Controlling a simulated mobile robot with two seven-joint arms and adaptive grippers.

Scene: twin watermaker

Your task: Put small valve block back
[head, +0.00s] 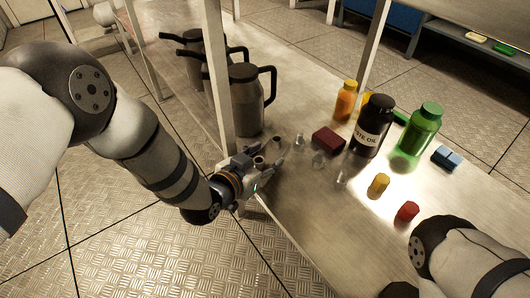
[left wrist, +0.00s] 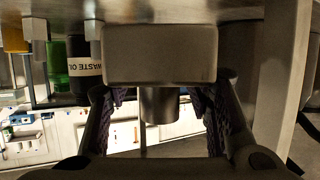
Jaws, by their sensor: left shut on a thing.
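The small valve block (left wrist: 160,55) is a grey metal block with a short round stub, seen large in the left wrist view. My left gripper (left wrist: 162,112) is shut on it, with a dark ridged finger pad on each side of the stub. In the head view, my left gripper (head: 262,168) is at the near edge of the metal table (head: 310,225), close to the white post. The block is small and partly hidden by the fingers there, and I cannot tell whether it touches the table. My right forearm shows at the lower right; its gripper is not in view.
A white post (head: 217,80) rises close beside my left gripper. Dark jugs (head: 246,100) stand behind it. A dark red box (head: 328,140), small clear items, a black waste oil bottle (head: 373,125), a green bottle (head: 420,130) and an orange bottle (head: 345,102) stand to the right. The front table middle is clear.

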